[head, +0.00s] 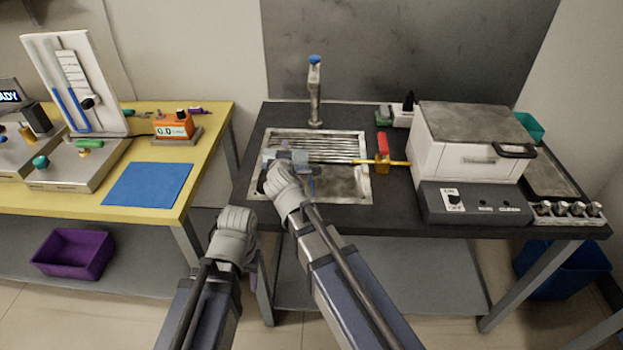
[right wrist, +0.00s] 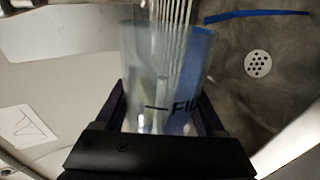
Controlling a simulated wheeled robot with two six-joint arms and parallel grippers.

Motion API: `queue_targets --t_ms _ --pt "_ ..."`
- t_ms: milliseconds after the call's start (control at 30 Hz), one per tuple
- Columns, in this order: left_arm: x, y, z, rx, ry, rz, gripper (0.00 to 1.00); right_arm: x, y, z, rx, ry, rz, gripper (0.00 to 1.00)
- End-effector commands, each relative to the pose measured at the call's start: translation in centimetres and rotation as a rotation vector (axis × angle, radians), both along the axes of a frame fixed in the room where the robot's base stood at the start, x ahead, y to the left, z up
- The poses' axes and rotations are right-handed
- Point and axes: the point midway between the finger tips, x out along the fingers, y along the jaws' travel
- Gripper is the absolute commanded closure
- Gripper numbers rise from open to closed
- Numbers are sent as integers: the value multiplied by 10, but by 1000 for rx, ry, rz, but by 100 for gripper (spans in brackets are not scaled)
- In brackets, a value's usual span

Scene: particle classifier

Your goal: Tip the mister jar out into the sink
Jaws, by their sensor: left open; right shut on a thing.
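The mister jar (right wrist: 165,75) is clear with a blue side panel and dark, partly cut-off lettering. My right gripper (right wrist: 162,115) is shut on it, with a dark finger on either side. In the head view the jar (head: 300,158) is a small pale-blue shape at the right gripper, over the left part of the steel sink (head: 352,190). The sink's drain (right wrist: 258,65) shows beside the jar in the right wrist view. The jar's tilt and contents are unclear. My left gripper (head: 253,281) is open and empty, low in front of the gap between the benches, mostly hidden by its wrist.
A tap (head: 315,92) stands behind the sink. A red and amber item with a yellow bar (head: 395,163) is at its right edge. A white boxy machine (head: 465,145) stands farther right. The yellow bench (head: 215,135) with a blue mat (head: 148,185) is left.

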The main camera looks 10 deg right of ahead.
Motion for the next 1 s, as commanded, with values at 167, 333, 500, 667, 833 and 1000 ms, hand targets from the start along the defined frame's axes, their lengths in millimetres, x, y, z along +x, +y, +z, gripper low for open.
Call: queue_targets --t_ms 167,333,500,667,833,1000 --pt "0 0 2 0 0 0 50 0 1 2 19 -4 0 91" --pt "0 0 3 0 0 0 50 -1 2 3 38 -8 -1 91" --pt "0 0 4 0 0 0 50 -1 3 4 56 -12 -1 91" --pt "0 0 4 0 0 0 50 -1 4 5 73 -15 -1 91" --pt "0 0 5 0 0 0 50 -1 5 6 92 -19 -1 91" --pt "0 0 6 0 0 0 50 -1 5 7 110 -23 -1 91"
